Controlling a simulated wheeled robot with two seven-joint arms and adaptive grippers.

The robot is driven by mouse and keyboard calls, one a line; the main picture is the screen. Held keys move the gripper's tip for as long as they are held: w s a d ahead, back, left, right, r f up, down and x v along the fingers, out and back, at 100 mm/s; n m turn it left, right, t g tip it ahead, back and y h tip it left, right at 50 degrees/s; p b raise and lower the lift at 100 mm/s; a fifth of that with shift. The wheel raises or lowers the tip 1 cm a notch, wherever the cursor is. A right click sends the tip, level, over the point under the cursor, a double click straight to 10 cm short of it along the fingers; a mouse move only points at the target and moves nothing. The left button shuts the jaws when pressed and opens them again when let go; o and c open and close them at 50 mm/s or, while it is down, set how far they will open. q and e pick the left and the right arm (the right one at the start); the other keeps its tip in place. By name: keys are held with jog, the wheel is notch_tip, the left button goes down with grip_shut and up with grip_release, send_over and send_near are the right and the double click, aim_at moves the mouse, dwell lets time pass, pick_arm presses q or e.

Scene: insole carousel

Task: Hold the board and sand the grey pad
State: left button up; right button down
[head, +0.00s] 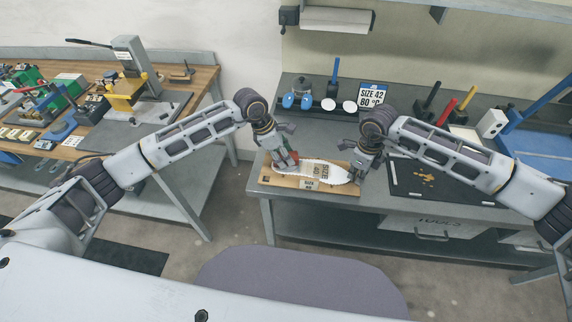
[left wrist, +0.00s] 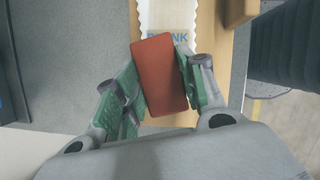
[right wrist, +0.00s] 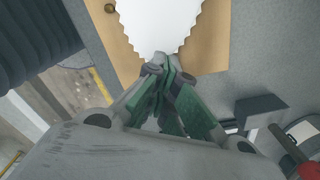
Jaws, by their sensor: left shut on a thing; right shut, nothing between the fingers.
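A wooden board (head: 282,182) lies at the front edge of the grey bench with a white, zigzag-edged insole blank (head: 314,169) on it. My left gripper (head: 286,163) is shut on a red block (left wrist: 160,78) over the blank's left end. The block hides part of the printed word there. Whether it touches the blank I cannot tell. My right gripper (head: 354,177) is shut and empty at the board's right end. In the right wrist view its closed fingertips (right wrist: 164,66) are at the blank's tip, over the board (right wrist: 124,52). I cannot make out a grey pad.
A size sign (head: 372,96) and a dark rack with blue and white pieces (head: 318,108) stand behind the board. A black mat (head: 410,186) with small tan scraps lies to the right. A wooden bench with tools (head: 196,80) stands at the left.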

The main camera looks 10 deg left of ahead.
pick_arm(q)
jog(key=shift+w+a, duration=0.1)
jog(key=shift+w, duration=0.15)
pick_arm(e)
jog(key=shift+f, duration=0.1)
pick_arm(q)
jog(key=shift+s, duration=0.2)
jog(key=shift+s+d, duration=0.25)
jog(key=shift+s, duration=0.55)
jog(key=shift+s+d, duration=0.25)
jog(key=shift+s, duration=0.55)
notch_tip(320, 180, up, 7)
dwell(0.8)
dwell(0.6)
